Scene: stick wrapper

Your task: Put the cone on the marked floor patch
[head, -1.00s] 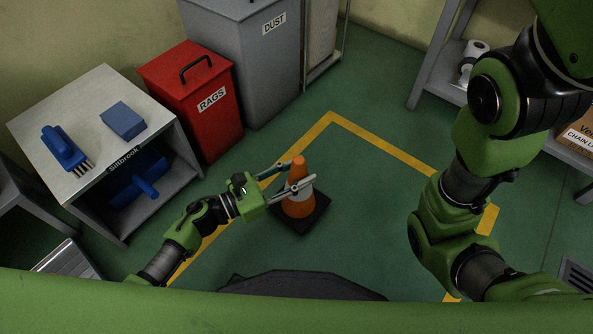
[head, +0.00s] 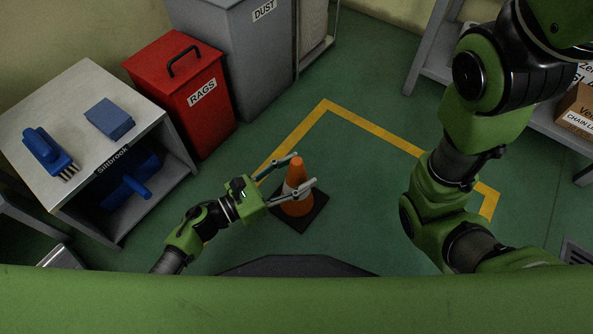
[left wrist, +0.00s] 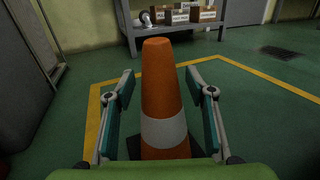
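The orange cone (head: 297,172) with a white band and a black square base stands upright on the green floor, inside the yellow-outlined floor patch (head: 375,131) near its left line. My left gripper (head: 304,170) is open, with one finger on each side of the cone. In the left wrist view the cone (left wrist: 162,85) stands between the two fingers, with a gap showing at each side. The cone's base is mostly hidden there. My right arm comes down at the right, and its gripper is not in view.
A red RAGS bin (head: 184,92) and a grey DUST bin (head: 238,50) stand at the back left. A metal table (head: 80,130) with a blue brush (head: 48,152) and blue block (head: 109,118) is at the left. Shelving (head: 431,70) stands at the back right. The patch's middle is clear.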

